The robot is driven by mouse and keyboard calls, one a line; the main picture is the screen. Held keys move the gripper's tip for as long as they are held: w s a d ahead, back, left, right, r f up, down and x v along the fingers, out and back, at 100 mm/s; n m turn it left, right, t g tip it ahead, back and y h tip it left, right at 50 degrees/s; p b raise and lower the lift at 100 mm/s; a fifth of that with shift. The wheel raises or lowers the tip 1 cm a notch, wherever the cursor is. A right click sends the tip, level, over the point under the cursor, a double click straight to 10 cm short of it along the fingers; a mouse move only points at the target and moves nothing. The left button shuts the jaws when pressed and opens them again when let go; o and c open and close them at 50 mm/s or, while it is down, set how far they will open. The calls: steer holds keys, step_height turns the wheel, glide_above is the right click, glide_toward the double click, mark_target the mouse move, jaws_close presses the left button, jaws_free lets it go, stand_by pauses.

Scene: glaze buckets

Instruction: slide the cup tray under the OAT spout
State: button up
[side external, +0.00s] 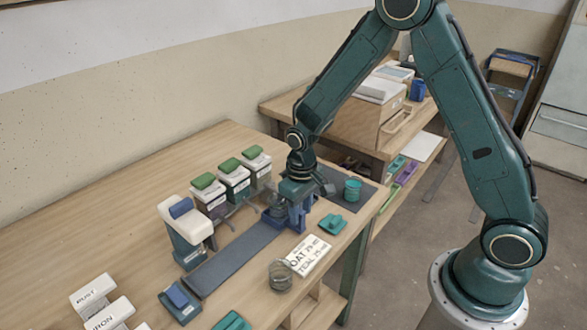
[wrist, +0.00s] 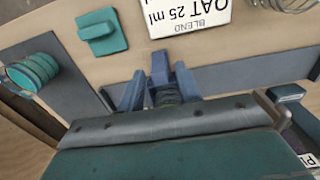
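The blue cup tray (side external: 296,219) sits at the far right end of a dark slide rail (side external: 235,258), with a clear cup (side external: 277,211) in it. My gripper (side external: 294,197) is down at the tray, and its fingers cannot be made out against it. In the wrist view the tray's blue uprights (wrist: 133,92) show just beyond my gripper body, which hides the fingertips. Three green-lidded buckets (side external: 208,190) stand in a row behind the rail, with spouts toward it. Their labels are too small to read, so I cannot tell which is OAT.
A white-topped dispenser (side external: 186,225) stands behind the rail's left part. A teal cup (side external: 352,190) stands on a dark mat (side external: 335,203) at right. The rail left of the tray is clear.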

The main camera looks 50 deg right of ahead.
steer(key=shift+r, duration=3.45)
steer(key=shift+r, duration=0.1)
steer(key=shift+s+r, duration=0.25)
steer(key=shift+r, duration=0.3)
steer(key=s+r+t, duration=0.3)
steer(key=s+r, duration=0.7)
steer(key=r, duration=0.4)
steer(key=s+d+r+t, duration=0.1)
steer(key=s+r, duration=0.3)
steer(key=s, duration=0.7)
steer(key=shift+s+d+t, duration=0.15)
steer(key=shift+s+t, duration=0.1)
steer(key=shift+t, duration=0.55)
